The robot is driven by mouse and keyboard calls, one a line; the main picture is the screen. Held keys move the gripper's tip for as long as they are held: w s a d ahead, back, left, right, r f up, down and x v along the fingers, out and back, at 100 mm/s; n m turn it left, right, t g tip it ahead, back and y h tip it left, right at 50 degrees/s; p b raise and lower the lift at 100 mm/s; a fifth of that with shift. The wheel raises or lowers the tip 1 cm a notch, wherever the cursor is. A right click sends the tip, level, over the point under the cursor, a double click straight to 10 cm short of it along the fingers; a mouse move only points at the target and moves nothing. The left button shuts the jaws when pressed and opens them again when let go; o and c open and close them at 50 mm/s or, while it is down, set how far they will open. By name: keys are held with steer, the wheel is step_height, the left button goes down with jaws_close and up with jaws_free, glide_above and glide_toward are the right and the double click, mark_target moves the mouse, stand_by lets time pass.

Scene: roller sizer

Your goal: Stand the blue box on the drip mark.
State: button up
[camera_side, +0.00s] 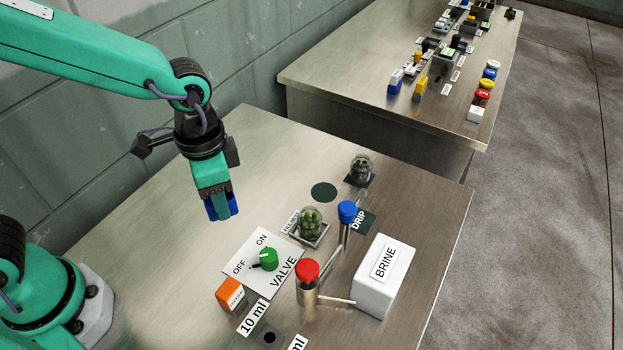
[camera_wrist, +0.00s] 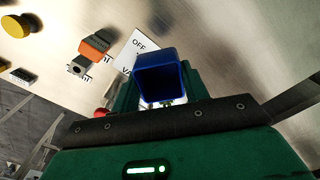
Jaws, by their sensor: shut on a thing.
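My gripper (camera_side: 217,200) is shut on the blue box (camera_side: 233,204) and holds it in the air above the left part of the steel table. In the wrist view the blue box (camera_wrist: 162,82) looks open at one end and sits between the green jaws. The drip mark is a dark green patch (camera_side: 368,222) with a DRIP label, right of the middle of the table. A blue-capped metal post (camera_side: 347,213) stands at its left edge and hides part of it. My gripper is well to the left of the mark.
A white BRINE block (camera_side: 383,277) and a red-capped post (camera_side: 307,283) stand in front of the mark. A green valve knob (camera_side: 264,259) and jars (camera_side: 310,220) (camera_side: 360,168) are nearby. An orange block (camera_side: 231,294) stands at front left. The table's back left is clear.

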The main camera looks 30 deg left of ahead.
steer(key=s+d+f+m, duration=0.2)
steer(key=s+m, duration=0.1)
steer(key=s, duration=0.4)
steer(key=s+d+f+m, duration=0.2)
steer(key=s+m, duration=0.1)
steer(key=s, duration=0.4)
steer(key=shift+f, duration=0.2)
steer(key=shift+d, duration=0.1)
glide_above(204, 317)
steer(key=shift+f, duration=2.25)
steer(key=shift+f, duration=1.75)
steer(key=shift+f, duration=0.2)
steer(key=o, duration=1)
steer(key=shift+c, duration=0.2)
